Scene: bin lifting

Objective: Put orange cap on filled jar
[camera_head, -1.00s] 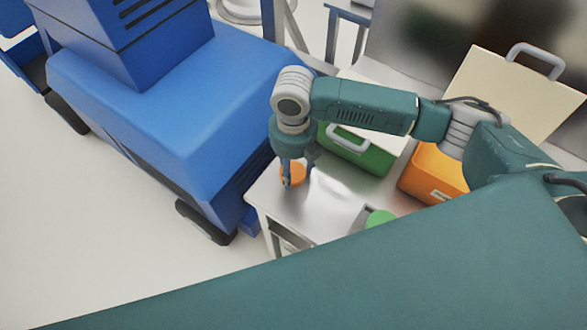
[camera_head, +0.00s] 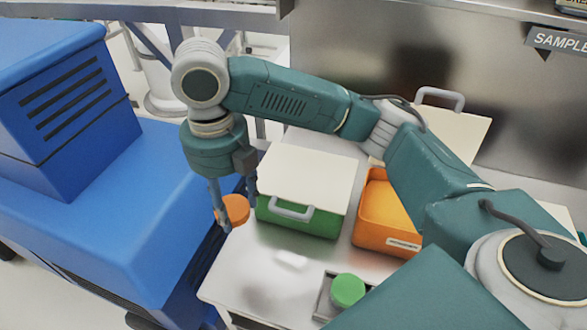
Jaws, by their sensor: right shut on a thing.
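The orange cap (camera_head: 233,208) is a short round disc near the left end of the metal table (camera_head: 265,275). My right gripper (camera_head: 239,214) points down with its fingers shut on the cap. The cap appears held above the table's left edge, against the blue machine behind it. A green round lid or cap (camera_head: 348,289) shows at the table's front, in a small grey holder (camera_head: 326,298); whether a jar is under it I cannot tell. No filled jar is clearly visible. My left gripper is not in view.
A large blue machine (camera_head: 150,190) borders the table on the left.

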